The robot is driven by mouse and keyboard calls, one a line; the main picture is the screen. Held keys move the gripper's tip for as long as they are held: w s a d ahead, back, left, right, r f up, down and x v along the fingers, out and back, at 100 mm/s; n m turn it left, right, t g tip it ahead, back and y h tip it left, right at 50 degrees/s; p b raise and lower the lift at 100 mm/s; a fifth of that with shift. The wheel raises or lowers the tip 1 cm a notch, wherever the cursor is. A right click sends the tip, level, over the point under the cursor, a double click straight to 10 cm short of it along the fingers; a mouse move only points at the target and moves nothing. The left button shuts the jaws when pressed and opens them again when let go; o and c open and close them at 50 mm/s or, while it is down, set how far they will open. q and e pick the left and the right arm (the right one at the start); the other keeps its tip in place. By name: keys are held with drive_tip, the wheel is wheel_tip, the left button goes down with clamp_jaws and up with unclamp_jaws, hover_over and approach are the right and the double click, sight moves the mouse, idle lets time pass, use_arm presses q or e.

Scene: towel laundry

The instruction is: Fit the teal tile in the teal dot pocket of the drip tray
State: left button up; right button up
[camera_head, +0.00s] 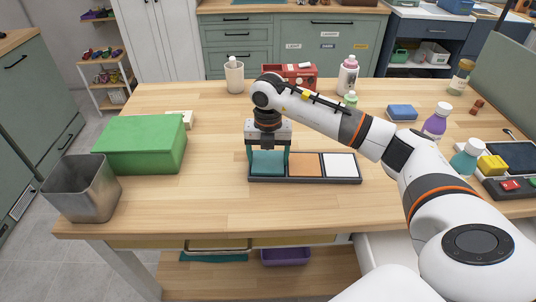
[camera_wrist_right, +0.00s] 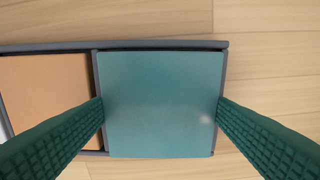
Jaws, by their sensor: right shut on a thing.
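The teal tile (camera_head: 268,163) is at the left end of the dark grey drip tray (camera_head: 305,181), in or just over the left pocket. It lines up with that pocket's walls in the right wrist view (camera_wrist_right: 160,105). My right gripper (camera_head: 268,160) points down and is shut on the tile's two sides. An orange tile (camera_head: 306,165) and a white tile (camera_head: 339,165) fill the middle and right pockets. The teal dot is not visible. Whether the tile rests on the pocket floor cannot be told. My left gripper is not in view.
A green box (camera_head: 140,144) and a metal bin (camera_head: 82,188) stand at the left of the table. A blue sponge (camera_head: 402,112) and a purple bottle (camera_head: 436,122) are at the right. The wood before the tray is clear.

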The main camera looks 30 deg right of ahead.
drive_tip(key=o, duration=1.1)
wheel_tip(320, 180, up, 12)
drive_tip(key=shift+b, duration=0.35)
